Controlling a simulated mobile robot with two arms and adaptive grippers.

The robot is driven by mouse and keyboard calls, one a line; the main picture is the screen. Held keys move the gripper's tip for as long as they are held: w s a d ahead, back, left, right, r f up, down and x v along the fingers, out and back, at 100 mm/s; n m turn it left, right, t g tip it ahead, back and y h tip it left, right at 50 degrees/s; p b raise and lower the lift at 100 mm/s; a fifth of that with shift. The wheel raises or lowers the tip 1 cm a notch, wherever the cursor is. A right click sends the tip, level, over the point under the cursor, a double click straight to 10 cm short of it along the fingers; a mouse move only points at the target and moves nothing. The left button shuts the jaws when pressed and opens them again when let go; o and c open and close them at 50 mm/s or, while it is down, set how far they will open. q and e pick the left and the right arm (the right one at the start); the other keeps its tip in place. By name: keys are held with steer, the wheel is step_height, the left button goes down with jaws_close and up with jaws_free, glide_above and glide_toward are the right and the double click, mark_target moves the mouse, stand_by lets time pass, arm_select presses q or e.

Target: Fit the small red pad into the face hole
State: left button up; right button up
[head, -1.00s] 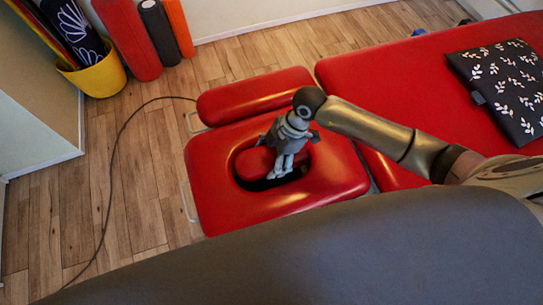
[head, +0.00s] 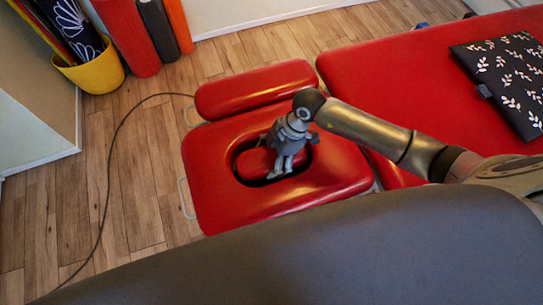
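The small red pad (head: 255,162) is at the face hole (head: 243,179) of the red headrest (head: 213,205). A dark gap shows along the pad's left and lower edges, so I cannot tell whether it is fully seated. My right gripper (head: 283,172) points down over the hole, its fingers close together and seemingly shut on the pad. The gripper hides the pad's middle and part of its right side. My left gripper is not in view.
A red bolster (head: 255,88) lies behind the headrest. The red treatment table (head: 400,75) with a dark leaf-patterned cushion (head: 505,85) is at right. A grey padded surface (head: 330,250) fills the front. A cable (head: 112,150) crosses the wooden floor at left.

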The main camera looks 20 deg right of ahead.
steer(key=o, duration=0.5)
steer(key=v, duration=1.2)
steer(key=shift+s, duration=0.1)
